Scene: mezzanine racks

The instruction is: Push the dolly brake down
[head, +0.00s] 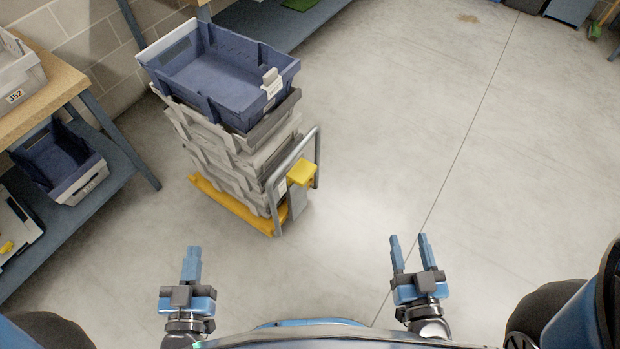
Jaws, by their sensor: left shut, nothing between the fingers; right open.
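The dolly (236,205) is a low yellow frame on the floor ahead and left of centre, with a grey tubular handle (318,143) on its right side. A yellow pedal-like block (302,173), which looks like the brake, sits on a grey post beside the handle. Several stacked crates stand on the dolly, with a blue one (218,82) on top. My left gripper (192,250) is shut and empty, in front of the dolly and apart from it. My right gripper (407,238) is open and empty, right of the dolly over bare floor.
A wooden-topped bench (50,90) stands at the left, with a blue crate (82,185) on its lower shelf. A blue rack shelf (262,28) runs behind the dolly along the wall. The floor (420,130) at the centre and right is clear.

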